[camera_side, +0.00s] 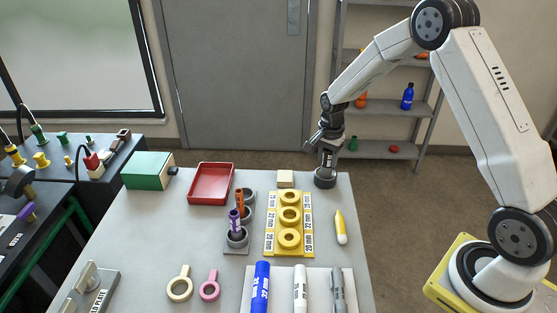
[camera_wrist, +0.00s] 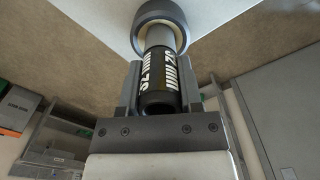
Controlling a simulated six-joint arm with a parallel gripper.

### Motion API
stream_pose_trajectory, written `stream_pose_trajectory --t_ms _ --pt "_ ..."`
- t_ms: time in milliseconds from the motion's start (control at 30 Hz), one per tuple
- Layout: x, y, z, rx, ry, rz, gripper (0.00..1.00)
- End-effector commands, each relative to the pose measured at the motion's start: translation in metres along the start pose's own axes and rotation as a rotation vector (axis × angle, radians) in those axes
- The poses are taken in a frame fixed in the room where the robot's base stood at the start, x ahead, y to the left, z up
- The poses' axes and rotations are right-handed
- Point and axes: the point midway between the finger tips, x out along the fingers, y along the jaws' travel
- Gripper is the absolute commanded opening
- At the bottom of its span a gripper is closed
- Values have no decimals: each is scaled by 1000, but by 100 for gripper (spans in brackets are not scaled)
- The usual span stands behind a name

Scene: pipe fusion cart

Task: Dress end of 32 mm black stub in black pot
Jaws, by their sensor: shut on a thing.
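My gripper (camera_side: 329,147) is at the far right corner of the table, pointing down. It is shut on the black stub (camera_side: 328,160), which has white print on its side. In the wrist view the stub (camera_wrist: 159,75) sits upright between the two fingers, with a paler grey end section beyond the black part. That end reaches into the mouth of the dark pot (camera_wrist: 160,11), which has a cream inside. In the side view the pot (camera_side: 325,181) stands right under the stub; how deep the end sits is hidden.
A small beige block (camera_side: 286,179) and a yellow holder (camera_side: 270,246) with rings stand left of the pot. A yellow marker (camera_side: 341,228) lies in front. A red tray (camera_side: 191,198) is farther left. Blue, white and grey pipes lie at the front.

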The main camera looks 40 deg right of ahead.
Motion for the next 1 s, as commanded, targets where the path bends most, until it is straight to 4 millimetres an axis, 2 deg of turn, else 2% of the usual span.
stream_pose_trajectory --t_ms 300,467,733,1000 --pt "2 1 1 225 -2 3 0" --pt "3 1 1 265 -2 3 0" --pt "3 1 1 223 -2 4 0" --pt "3 1 1 32 -2 4 0"
